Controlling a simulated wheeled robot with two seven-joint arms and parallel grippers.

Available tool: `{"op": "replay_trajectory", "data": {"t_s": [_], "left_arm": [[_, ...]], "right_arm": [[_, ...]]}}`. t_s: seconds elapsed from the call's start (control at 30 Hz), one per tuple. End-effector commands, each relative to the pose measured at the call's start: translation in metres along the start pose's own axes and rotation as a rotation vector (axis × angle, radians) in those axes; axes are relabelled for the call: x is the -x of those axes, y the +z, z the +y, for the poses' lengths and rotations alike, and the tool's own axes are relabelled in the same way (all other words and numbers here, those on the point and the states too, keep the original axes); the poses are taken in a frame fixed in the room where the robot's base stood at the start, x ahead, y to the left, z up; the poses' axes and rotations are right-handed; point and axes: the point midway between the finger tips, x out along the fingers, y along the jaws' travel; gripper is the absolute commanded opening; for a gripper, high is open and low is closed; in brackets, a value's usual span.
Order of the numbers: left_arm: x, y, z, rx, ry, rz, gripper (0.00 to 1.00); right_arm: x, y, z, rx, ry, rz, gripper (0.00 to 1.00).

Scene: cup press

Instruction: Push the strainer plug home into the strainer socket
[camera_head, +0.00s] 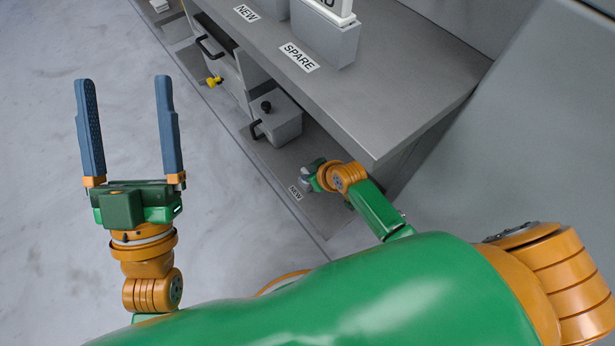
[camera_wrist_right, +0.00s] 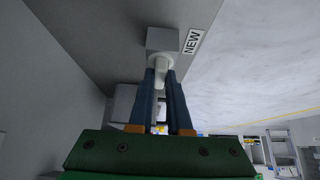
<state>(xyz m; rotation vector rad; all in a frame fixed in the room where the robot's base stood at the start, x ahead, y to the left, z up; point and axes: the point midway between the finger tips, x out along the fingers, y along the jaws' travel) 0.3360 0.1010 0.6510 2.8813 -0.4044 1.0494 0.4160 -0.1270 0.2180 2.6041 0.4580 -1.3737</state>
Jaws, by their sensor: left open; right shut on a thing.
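In the right wrist view, a pale grey-white piece (camera_wrist_right: 160,62), apparently the strainer plug, is between the tips of my right gripper (camera_wrist_right: 161,76), which is shut on it. Its front end meets or lies just before a grey block (camera_wrist_right: 162,38), apparently the strainer socket; I cannot tell whether they touch or how far the plug is in. In the head view my right arm reaches the lower shelf (camera_head: 325,212), and its wrist hides most of this spot. My left gripper (camera_head: 124,84) is open and empty over the floor at the left.
A NEW label (camera_wrist_right: 192,41) lies beside the block. A grey box with a black handle (camera_head: 280,122) stands on the same low shelf. Above it is a counter (camera_head: 400,95) with a SPARE label (camera_head: 300,57). A yellow knob (camera_head: 214,82) sticks out further back. The floor at left is clear.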

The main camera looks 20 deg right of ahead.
Motion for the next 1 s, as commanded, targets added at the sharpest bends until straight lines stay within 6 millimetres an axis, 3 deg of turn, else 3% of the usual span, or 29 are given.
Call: {"op": "replay_trajectory", "data": {"t_s": [1.0], "left_arm": [[-0.0064,-0.0081,-0.0004,0.0,0.0,0.002,0.89]], "right_arm": [[0.0063,-0.0043,0.0,0.0,0.0,-0.001,0.0]]}}
